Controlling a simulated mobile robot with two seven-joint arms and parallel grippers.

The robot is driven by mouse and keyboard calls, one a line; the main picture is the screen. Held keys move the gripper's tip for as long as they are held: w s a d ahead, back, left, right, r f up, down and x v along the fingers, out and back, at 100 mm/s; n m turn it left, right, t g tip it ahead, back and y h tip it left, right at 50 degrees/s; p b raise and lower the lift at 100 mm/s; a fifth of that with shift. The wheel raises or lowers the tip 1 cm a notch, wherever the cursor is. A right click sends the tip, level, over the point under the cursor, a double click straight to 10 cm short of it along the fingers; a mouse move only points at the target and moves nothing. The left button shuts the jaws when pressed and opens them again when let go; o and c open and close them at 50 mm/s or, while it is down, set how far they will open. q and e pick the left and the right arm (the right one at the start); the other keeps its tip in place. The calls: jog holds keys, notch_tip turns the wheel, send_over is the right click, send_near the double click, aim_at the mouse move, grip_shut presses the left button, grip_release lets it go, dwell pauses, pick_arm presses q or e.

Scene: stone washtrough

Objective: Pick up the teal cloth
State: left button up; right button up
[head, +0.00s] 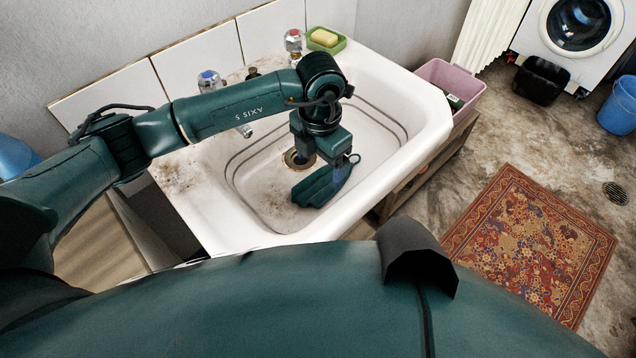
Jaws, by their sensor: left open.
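The teal cloth (320,188) is a dark, folded bundle low in the white basin, near the drain. My left gripper (327,160) points down into the basin, right over the cloth's upper part. Its jaws are open, but the fingertips are hard to make out against the similarly dark cloth. I cannot tell whether they touch it. My right gripper is not in view.
The stained white basin (425,112) has raised walls around the cloth. Taps (209,82) and a green soap dish (326,40) line its back edge. A pink tub (452,78) stands to the right. A patterned rug (530,245) lies on the floor.

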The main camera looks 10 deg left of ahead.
aim_at(319, 182)
pick_arm(q)
jog(key=shift+w+f, duration=0.15)
jog(key=shift+f, duration=3.35)
jog(key=shift+c, duration=0.4)
jog(key=c, duration=0.7)
notch_tip(319, 182, up, 10)
